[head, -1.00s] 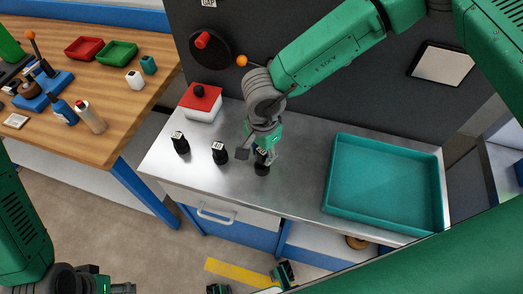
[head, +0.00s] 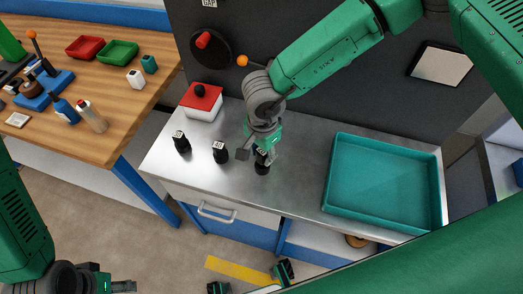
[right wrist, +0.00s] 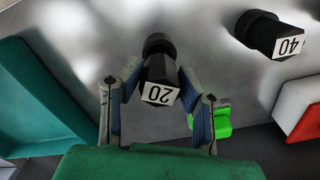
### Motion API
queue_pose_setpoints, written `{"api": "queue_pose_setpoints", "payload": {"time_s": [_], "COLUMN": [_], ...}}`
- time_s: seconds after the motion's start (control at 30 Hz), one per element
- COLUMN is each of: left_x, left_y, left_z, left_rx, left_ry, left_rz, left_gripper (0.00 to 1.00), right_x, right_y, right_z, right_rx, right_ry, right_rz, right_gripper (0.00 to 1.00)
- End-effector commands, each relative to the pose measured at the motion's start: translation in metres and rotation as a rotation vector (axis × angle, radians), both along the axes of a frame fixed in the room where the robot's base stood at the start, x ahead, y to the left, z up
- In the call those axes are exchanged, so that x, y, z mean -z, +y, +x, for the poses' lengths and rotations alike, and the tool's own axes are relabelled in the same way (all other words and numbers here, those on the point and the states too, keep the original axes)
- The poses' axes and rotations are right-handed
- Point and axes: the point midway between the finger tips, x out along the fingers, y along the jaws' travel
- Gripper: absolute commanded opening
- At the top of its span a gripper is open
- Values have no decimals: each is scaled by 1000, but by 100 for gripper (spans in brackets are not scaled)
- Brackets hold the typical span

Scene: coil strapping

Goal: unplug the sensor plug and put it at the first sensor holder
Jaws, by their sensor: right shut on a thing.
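Three black upright pieces with white-labelled tops stand in a row on the steel bench; I cannot tell which are sensor plugs or holders. The left one (head: 181,142) and the middle one (head: 220,152) stand free. My right gripper (head: 257,157) is at the right one (head: 262,168), partly covering it. In the right wrist view my right gripper (right wrist: 159,76) is shut on this piece, labelled 20 (right wrist: 157,94). A piece labelled 40 (right wrist: 262,33) stands apart from it there. My left gripper (head: 122,287) is cut off at the bottom edge, its fingers unclear.
A teal tray (head: 332,190) is right of my right gripper. A white box with a red lid (head: 203,99) stands at the back left. An orange-knobbed lever (head: 242,61) is on the dark back panel. A wooden table (head: 120,75) with parts stands left.

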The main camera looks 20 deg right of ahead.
Motion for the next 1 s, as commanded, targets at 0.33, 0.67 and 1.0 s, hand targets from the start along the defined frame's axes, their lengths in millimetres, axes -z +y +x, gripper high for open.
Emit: {"api": "queue_pose_setpoints", "payload": {"time_s": [0.33,0.67,1.0], "left_x": [4,7,9], "left_y": [0,0,0], "left_z": [0,0,0], "left_rx": [0,0,0], "left_ry": [0,0,0], "left_rz": [0,0,0], "left_gripper": [57,57,57], "right_x": [11,21,28], "right_y": [0,0,0], "right_z": [0,0,0], "right_rx": [-1,0,0], "right_ry": [0,-1,0], "right_rz": [-1,0,0], "right_gripper": [0,0,55]}}
